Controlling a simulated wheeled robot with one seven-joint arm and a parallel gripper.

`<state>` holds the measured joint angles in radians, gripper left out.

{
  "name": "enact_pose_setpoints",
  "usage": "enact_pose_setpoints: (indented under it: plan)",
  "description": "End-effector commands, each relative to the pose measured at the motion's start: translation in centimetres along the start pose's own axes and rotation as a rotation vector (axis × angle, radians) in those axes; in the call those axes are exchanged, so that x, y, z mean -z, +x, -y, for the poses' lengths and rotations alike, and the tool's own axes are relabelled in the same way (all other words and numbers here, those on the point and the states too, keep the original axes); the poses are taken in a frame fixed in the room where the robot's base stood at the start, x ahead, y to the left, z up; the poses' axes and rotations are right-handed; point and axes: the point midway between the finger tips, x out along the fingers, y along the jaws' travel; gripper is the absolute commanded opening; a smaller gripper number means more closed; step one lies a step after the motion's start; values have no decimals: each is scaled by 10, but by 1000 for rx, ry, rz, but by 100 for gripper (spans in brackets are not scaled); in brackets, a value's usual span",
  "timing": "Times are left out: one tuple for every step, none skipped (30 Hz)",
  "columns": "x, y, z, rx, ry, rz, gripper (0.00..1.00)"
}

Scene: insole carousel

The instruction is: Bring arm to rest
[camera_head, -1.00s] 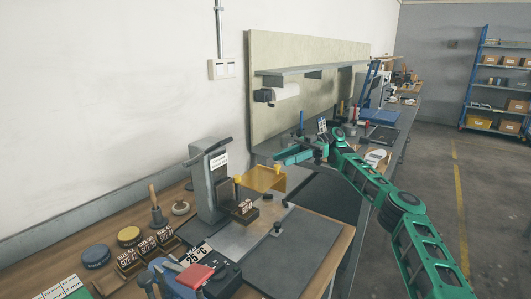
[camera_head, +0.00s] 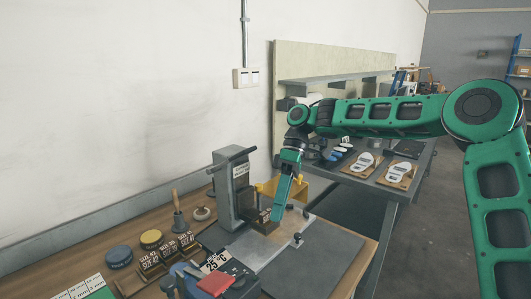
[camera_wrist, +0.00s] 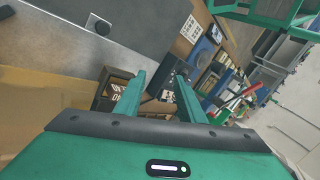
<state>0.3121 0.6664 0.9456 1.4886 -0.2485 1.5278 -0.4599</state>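My green arm reaches in from the right in the head view and bends down at the wrist. My gripper (camera_head: 281,205) points down just in front of the grey press (camera_head: 232,185), over the workbench. In the wrist view the two green fingers (camera_wrist: 160,85) stand apart with a gap between them, and nothing is held. A dark stamp block (camera_head: 262,221) sits on the press bed behind the fingertips. It also shows beside the left finger in the wrist view (camera_wrist: 112,90). I cannot tell whether the fingers touch it.
A dark mat (camera_head: 325,258) covers the bench's right part. Several labelled size blocks (camera_head: 165,250), a blue tin (camera_head: 119,256) and a device with a temperature display (camera_head: 222,275) stand at the left and front. A farther table holds insoles on boards (camera_head: 400,173). Floor at right is clear.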

Motion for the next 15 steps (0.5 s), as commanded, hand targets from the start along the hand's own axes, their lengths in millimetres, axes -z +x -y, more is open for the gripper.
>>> enact_pose_setpoints:
  plan:
    - [-13,4,1,-33,64,25,36]
    - [-21,6,1,-51,106,36,36]
    - [-33,8,1,-76,162,49,36]
    - [-43,10,1,-95,206,58,36]
    - [-53,11,0,-114,251,64,36]
    - [-66,12,1,-140,308,72,36]
    - [-77,13,1,-160,354,76,36]
    - [-88,13,1,-180,398,78,36]
    - [-103,13,3,-206,458,81,36]
    - [-114,13,4,-225,502,80,36]
    - [-126,13,5,-244,547,79,36]
    - [-142,12,7,-270,608,75,36]
    - [-154,12,10,-288,652,71,36]
    - [-166,12,12,-306,697,66,36]
    - [-182,11,16,-331,756,56,36]
